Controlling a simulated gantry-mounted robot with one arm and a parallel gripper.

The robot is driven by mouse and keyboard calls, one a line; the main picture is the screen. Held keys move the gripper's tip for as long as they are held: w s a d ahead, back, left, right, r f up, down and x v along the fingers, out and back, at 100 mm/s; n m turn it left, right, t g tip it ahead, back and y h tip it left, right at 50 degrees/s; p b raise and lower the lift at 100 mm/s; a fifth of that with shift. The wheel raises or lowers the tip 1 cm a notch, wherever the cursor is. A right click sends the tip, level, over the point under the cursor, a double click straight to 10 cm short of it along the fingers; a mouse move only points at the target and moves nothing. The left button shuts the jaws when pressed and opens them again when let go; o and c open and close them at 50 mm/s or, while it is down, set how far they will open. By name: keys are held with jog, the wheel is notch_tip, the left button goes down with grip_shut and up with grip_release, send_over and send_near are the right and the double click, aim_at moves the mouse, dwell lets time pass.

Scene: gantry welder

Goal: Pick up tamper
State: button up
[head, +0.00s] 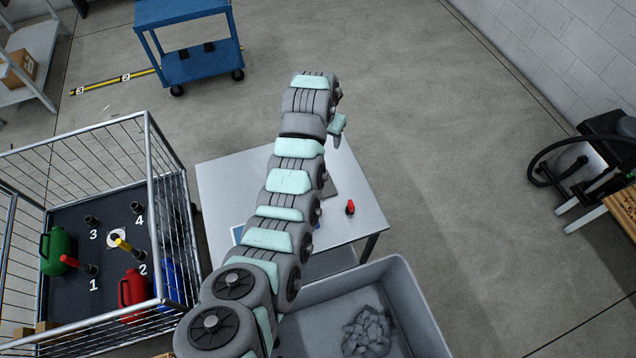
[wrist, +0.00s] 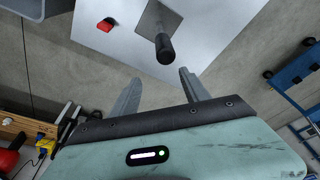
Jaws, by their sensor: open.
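The tamper shows in the wrist view as a black upright handle (wrist: 165,48) on a flat grey square plate (wrist: 152,18). It stands on the white table (wrist: 215,35). My gripper (wrist: 159,76) is open and empty. Its two fingers are spread below the handle in the wrist picture, apart from it, with the handle's end lined up near the gap. In the head view my arm hides most of the tamper; part of its grey plate (head: 331,187) shows beside the arm.
A small red-and-black object (head: 350,208) sits on the table near the plate. A grey bin (head: 413,300) with rubble adjoins the table's front. A wire cage (head: 170,155) with cans and numbered posts stands left. A blue cart (head: 190,65) is behind, with open floor right.

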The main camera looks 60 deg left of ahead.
jog(key=s, duration=0.2)
jog(key=shift+s+g+h, duration=0.3)
jog(key=shift+s, duration=0.05)
jog(key=shift+f, duration=0.2)
jog(key=f, duration=0.4)
jog(key=shift+w+a+f, duration=0.2)
jog(key=shift+w+f, duration=0.15)
jog(key=shift+f, duration=0.05)
jog(key=shift+s+f, duration=0.1)
jog(key=shift+f, duration=1.2)
jog(key=shift+a+f+b, duration=0.1)
jog(key=shift+f+b, duration=0.5)
jog(key=shift+f, duration=0.8)
jog(key=shift+w, duration=0.2)
jog(key=shift+c, duration=0.2)
grip_shut()
jog(key=shift+r, duration=0.1)
